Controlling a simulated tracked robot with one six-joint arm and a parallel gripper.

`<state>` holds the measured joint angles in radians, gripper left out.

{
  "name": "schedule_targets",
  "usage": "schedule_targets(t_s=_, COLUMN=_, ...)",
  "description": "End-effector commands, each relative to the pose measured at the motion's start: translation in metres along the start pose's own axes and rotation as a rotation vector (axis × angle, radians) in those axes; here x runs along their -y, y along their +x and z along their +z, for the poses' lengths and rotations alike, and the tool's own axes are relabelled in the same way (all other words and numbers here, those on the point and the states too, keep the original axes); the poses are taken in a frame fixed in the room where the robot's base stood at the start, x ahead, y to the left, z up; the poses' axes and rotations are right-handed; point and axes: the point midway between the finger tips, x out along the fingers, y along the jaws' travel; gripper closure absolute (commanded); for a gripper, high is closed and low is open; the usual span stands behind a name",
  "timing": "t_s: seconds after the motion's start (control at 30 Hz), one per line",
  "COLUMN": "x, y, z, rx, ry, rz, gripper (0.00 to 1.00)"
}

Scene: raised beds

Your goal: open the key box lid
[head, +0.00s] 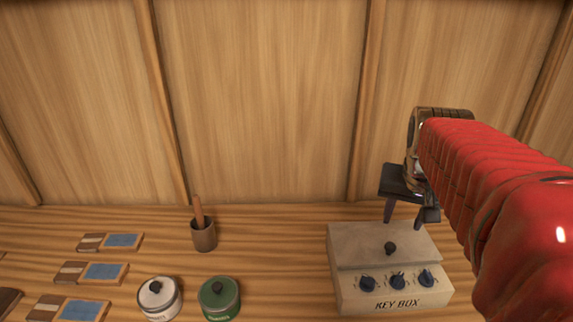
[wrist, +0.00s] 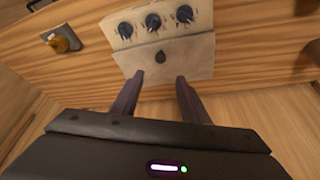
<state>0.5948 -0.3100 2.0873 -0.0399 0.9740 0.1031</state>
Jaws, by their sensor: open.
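The key box (head: 393,299) stands on the wooden surface at the right in the head view, a beige box with a sloped front. Its front carries three dark blue knobs and the words KEY BOX. Its lid (head: 360,249) is down, with a small dark knob (head: 390,248) on top. In the wrist view the key box (wrist: 190,41) is upside down at the top, and the lid knob (wrist: 160,57) shows just beyond the fingertips. My gripper (head: 403,221) is open and empty, above the back of the lid; it also shows in the wrist view (wrist: 160,77).
A green pot (head: 219,301), a white pot (head: 158,301) and a brown cup (head: 204,237) with a stick stand left of the box. Several blue-panelled tiles (head: 106,272) lie farther left. A wooden wall (head: 260,100) rises behind. The surface between green pot and box is clear.

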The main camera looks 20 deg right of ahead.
Motion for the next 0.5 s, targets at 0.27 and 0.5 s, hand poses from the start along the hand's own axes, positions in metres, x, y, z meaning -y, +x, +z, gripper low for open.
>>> schedule_targets(t_s=0.27, x=0.001, y=0.001, z=0.001, rx=0.000, ry=-0.003, rz=-0.001, gripper=0.59)
schedule_targets(t_s=0.5, x=0.001, y=0.018, z=0.001, rx=0.002, ry=-0.004, rz=-0.001, gripper=0.59)
